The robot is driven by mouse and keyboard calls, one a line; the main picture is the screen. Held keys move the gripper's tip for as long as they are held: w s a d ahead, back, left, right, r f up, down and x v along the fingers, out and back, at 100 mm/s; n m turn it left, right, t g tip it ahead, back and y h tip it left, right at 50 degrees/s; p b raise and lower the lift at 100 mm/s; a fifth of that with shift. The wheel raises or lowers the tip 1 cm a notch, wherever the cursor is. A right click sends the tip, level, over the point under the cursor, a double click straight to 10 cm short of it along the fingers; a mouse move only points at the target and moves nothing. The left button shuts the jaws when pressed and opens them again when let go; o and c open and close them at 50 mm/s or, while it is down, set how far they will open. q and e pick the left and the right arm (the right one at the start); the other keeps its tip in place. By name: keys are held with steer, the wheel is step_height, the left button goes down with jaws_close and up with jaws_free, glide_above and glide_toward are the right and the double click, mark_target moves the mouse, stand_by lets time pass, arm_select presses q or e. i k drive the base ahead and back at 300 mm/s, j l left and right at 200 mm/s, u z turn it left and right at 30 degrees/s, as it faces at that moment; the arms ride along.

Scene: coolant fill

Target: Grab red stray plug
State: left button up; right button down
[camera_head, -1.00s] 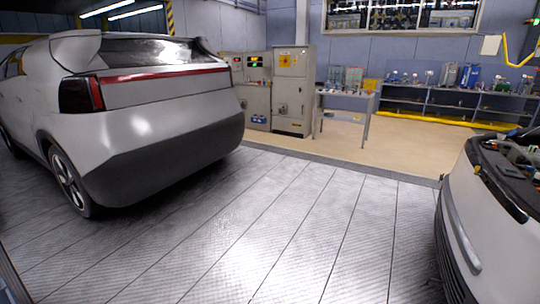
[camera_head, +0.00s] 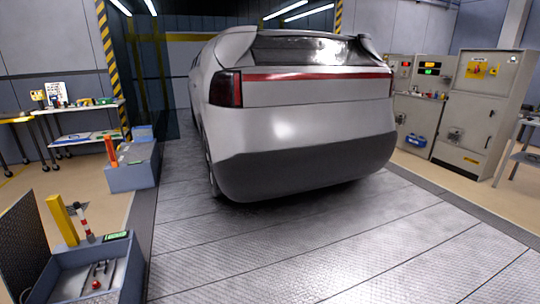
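I cannot make out a plug for certain. A small red round thing (camera_head: 96,285) sits on the grey station (camera_head: 130,275) at the lower left; it is too small to tell if it is the red stray plug. Neither of my grippers is in view.
A silver car (camera_head: 300,125) stands rear-on in the middle. A second station (camera_head: 133,178) stands farther back. Control cabinets (camera_head: 480,125) are at right. The metal floor (camera_head: 330,250) ahead is clear.

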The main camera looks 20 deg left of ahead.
mark_target(96, 285)
steer(key=i+j+u, duration=0.2)
steer(key=i+u, duration=0.25)
steer(key=i+j+u, duration=0.1)
steer(key=i+u, duration=0.75)
steer(key=k+l, duration=0.05)
steer(key=k, duration=0.05)
